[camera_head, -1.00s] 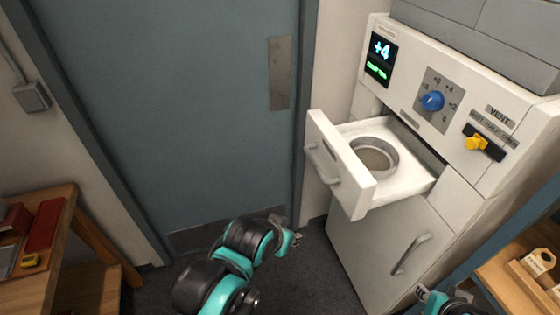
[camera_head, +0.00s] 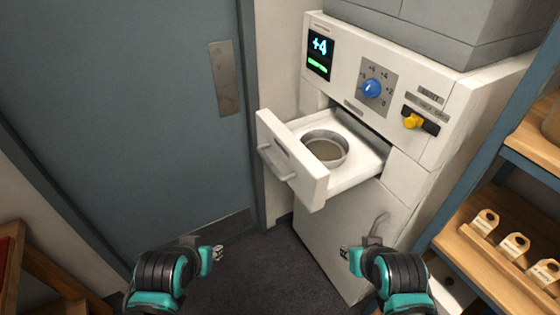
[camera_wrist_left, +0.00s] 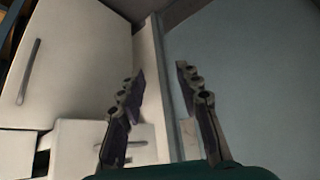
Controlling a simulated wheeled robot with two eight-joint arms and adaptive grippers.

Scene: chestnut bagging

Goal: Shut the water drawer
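The water drawer (camera_head: 306,174) is pulled out of the white machine (camera_head: 412,75). It has a bar handle (camera_head: 276,163) on its front and a round metal bowl (camera_head: 326,149) set in its top. My left gripper (camera_head: 217,253) is below and left of the drawer, apart from it. In the left wrist view its two fingers (camera_wrist_left: 160,95) are spread with nothing between them, and a white drawer front (camera_wrist_left: 85,145) shows behind the left finger. My right gripper (camera_head: 345,253) is low in front of the machine's lower door, below the drawer; its finger opening is too small to tell.
A lower door (camera_head: 345,235) is shut. A blue-grey door (camera_head: 130,110) stands left. A wooden shelf (camera_head: 495,260) with tagged items is at right. Dark floor lies between my arms.

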